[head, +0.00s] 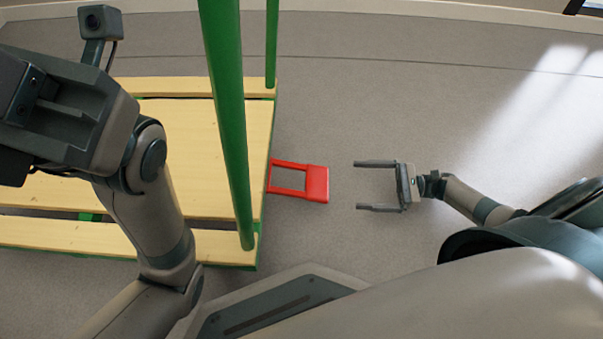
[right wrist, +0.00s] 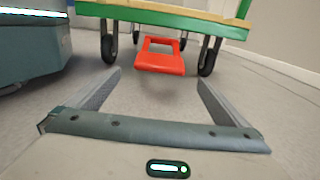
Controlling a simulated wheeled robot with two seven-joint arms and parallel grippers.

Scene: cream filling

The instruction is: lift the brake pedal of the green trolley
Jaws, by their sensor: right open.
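The red brake pedal (head: 317,184) sticks out from the right edge of the green trolley (head: 228,95) in the head view. In the right wrist view the pedal (right wrist: 160,63) is ahead, below the green frame of the trolley (right wrist: 175,19) and between its wheels. My right gripper (head: 357,185) is open and empty, to the right of the pedal, with a gap between its fingertips and the pedal. In the right wrist view the pedal lies ahead between the two fingers (right wrist: 160,80). My left arm reaches over the trolley's wooden deck; its fingers are not visible.
The trolley's wooden deck (head: 190,130) fills the left side, with green upright posts at its right edge. Black wheels (right wrist: 207,57) flank the pedal in the wrist view. The grey floor (head: 400,105) around my right gripper is clear.

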